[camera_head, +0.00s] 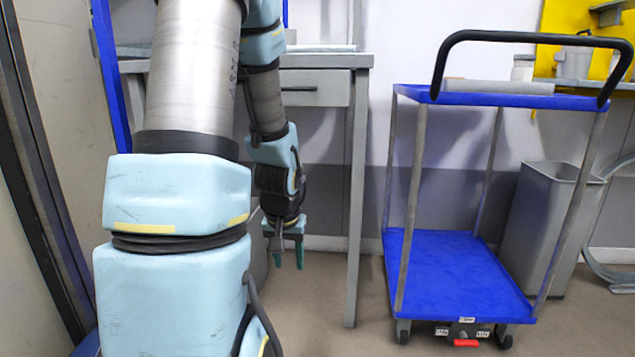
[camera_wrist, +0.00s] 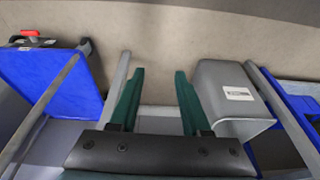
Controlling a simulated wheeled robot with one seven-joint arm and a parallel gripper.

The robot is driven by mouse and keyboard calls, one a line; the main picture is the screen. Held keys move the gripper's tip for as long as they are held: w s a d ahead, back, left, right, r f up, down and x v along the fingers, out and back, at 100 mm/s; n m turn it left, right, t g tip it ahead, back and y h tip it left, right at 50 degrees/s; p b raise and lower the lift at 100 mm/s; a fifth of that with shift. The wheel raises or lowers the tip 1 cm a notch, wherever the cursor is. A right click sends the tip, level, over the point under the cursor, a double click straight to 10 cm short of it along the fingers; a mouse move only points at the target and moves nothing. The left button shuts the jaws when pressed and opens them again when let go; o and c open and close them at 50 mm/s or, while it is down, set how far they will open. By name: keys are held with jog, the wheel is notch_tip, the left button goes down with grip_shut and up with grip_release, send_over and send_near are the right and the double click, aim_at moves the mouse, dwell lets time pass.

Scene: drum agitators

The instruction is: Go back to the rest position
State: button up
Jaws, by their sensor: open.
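My gripper (camera_head: 289,254) hangs at the end of my arm, pointing down, in the head view. It is in front of a grey table with a drawer (camera_head: 316,88). In the wrist view my gripper (camera_wrist: 158,98) shows two dark green fingers spread apart. Bare floor shows between them, so it is open and empty. My arm fills much of the left of the head view and hides part of the table.
A blue cart (camera_head: 455,275) with a black handle stands right of the table; its shelf also shows in the wrist view (camera_wrist: 50,78). A grey bin (camera_head: 545,220) stands behind it. Another grey bin (camera_wrist: 232,100) is close to the right finger. Floor (camera_head: 335,290) is clear between table and cart.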

jog(key=s+r+g+p, duration=0.2)
jog(key=s+r+p, duration=0.2)
jog(key=s+r, duration=0.55)
notch_tip(320, 180, up, 37)
jog(key=p, duration=3.6)
jog(key=shift+w+a+r, duration=0.15)
jog(key=shift+w+r, duration=0.05)
jog(key=shift+w, duration=0.15)
